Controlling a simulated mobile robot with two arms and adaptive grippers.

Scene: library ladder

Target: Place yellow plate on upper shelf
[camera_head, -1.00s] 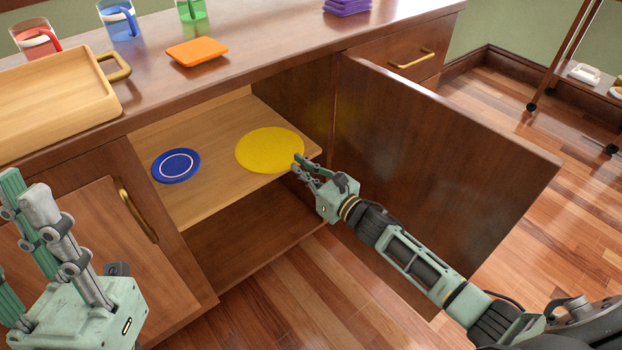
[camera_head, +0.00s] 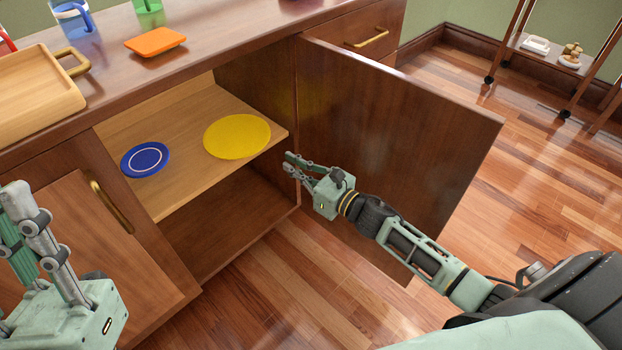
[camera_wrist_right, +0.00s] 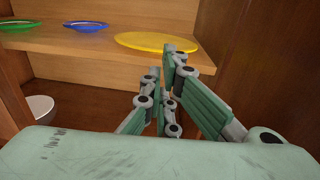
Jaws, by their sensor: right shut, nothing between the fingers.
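The yellow plate (camera_head: 237,136) lies flat on the upper shelf (camera_head: 190,188) inside the open cabinet, near the shelf's right front edge. In the right wrist view the yellow plate (camera_wrist_right: 155,42) rests on the shelf (camera_wrist_right: 95,46) beyond my fingers. My right gripper (camera_head: 287,163) is shut and empty, just in front of the shelf edge and apart from the plate. Its fingers also show in the right wrist view (camera_wrist_right: 163,75). My left gripper (camera_head: 30,215) is at the lower left, partly cut off, away from the shelf; its fingertips do not show clearly.
A blue plate (camera_head: 145,159) lies left of the yellow one; a green plate (camera_wrist_right: 18,27) shows in the wrist view. A white bowl (camera_wrist_right: 40,108) sits below. The open door (camera_head: 390,140) stands right of my right gripper. A tray and an orange item (camera_head: 155,42) are on the counter.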

